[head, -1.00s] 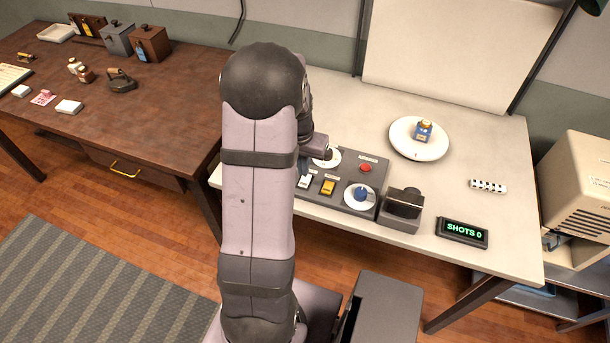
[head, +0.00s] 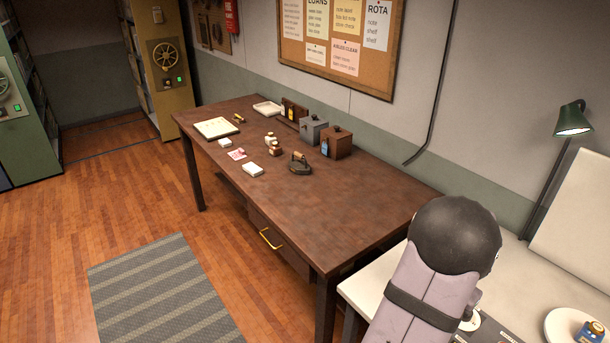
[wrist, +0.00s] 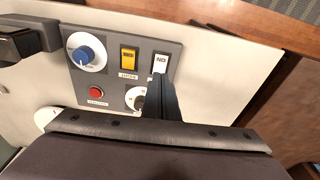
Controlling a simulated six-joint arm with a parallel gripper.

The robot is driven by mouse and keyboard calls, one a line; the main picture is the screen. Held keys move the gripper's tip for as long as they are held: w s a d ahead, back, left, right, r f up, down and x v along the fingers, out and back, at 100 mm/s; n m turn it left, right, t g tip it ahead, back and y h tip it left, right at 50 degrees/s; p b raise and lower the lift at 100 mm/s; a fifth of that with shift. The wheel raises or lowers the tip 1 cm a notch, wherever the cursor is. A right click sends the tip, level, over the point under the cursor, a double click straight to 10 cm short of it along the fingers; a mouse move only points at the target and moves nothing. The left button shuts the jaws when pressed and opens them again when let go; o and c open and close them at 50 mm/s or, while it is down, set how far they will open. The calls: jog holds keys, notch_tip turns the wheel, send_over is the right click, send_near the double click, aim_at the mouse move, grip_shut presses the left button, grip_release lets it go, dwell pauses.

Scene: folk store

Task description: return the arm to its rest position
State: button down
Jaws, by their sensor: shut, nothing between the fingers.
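My arm (head: 425,290) rises at the lower right of the head view, and its gripper end is hidden there behind the arm. In the wrist view my gripper (wrist: 160,85) is shut and empty. It points over the grey control panel (wrist: 110,65), and its tips overlap the white switch (wrist: 159,64) in the picture. I cannot tell whether they touch it. The panel also has a blue knob (wrist: 87,54), a yellow switch (wrist: 129,60), a red button (wrist: 96,92) and a white dial (wrist: 136,97) partly covered by the fingers.
A brown table (head: 340,215) stands left of the white table (head: 360,283). It holds an iron (head: 300,165), boxes (head: 337,145) and small items at its back. A lamp (head: 573,122) stands behind.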

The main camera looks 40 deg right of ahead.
jog(key=s+a+f+n+y, duration=0.2)
jog(key=a+f+n+y, duration=0.1)
jog(key=a, duration=1.1)
jog(key=w+a+r+n, duration=0.2)
jog(key=w+a+n, duration=0.2)
jog(key=a, duration=0.5)
jog(key=w+a+r+n+h, duration=0.1)
jog(key=w+a+r+n, duration=0.2)
jog(key=a, duration=0.6)
jog(key=w+a+r+n, duration=0.2)
jog(key=w+a+n, duration=0.5)
jog(key=a, duration=0.3)
jog(key=shift+w+r+n, duration=0.25)
jog(key=shift+r+n, duration=0.05)
